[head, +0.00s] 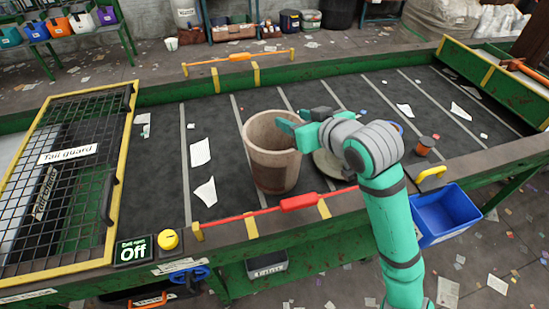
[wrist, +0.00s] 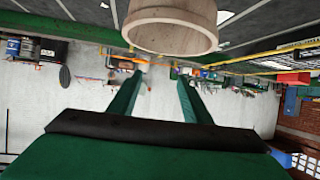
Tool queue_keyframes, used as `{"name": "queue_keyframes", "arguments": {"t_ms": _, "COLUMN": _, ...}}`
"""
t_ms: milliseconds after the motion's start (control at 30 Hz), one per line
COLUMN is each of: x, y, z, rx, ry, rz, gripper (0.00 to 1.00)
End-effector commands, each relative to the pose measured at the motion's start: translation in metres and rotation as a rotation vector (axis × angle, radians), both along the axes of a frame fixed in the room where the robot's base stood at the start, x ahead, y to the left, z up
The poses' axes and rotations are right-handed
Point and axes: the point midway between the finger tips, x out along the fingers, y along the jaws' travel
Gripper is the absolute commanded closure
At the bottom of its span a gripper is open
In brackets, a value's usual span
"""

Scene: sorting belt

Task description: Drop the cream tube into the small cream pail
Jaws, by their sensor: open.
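A brownish-cream pail (head: 272,170) stands upright on the dark belt, with a darker lower band. It also shows in the wrist view (wrist: 170,32), upside down at the top. My gripper (head: 289,122) is at the right side of its rim in the head view. Its two fingers (wrist: 160,90) are spread apart in the wrist view with nothing seen between them. I cannot make out a cream tube in either view, and the inside of the pail is mostly hidden.
A pale round thing (head: 328,166) lies partly behind my arm. An orange-brown jar (head: 423,146) stands to the right. Papers litter the belt. A red bar (head: 299,202) runs along the front edge, a blue bin (head: 446,214) hangs at right, and a mesh tail guard (head: 66,154) covers the left end.

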Motion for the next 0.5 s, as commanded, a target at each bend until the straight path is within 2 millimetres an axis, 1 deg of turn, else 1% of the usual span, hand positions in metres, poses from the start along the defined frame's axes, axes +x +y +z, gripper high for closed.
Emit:
{"name": "queue_keyframes", "arguments": {"t_ms": 33, "x": -0.008, "y": -0.005, "z": 0.005, "rx": -0.001, "ry": -0.003, "rz": -0.001, "gripper": 0.56}}
{"name": "queue_keyframes", "arguments": {"t_ms": 200, "x": -0.031, "y": -0.018, "z": 0.017, "rx": -0.001, "ry": -0.003, "rz": -0.001, "gripper": 0.56}}
{"name": "queue_keyframes", "arguments": {"t_ms": 333, "x": -0.044, "y": -0.024, "z": 0.024, "rx": 0.000, "ry": -0.001, "rz": 0.000, "gripper": 0.56}}
{"name": "queue_keyframes", "arguments": {"t_ms": 500, "x": -0.051, "y": -0.028, "z": 0.028, "rx": 0.000, "ry": 0.000, "rz": 0.000, "gripper": 0.56}}
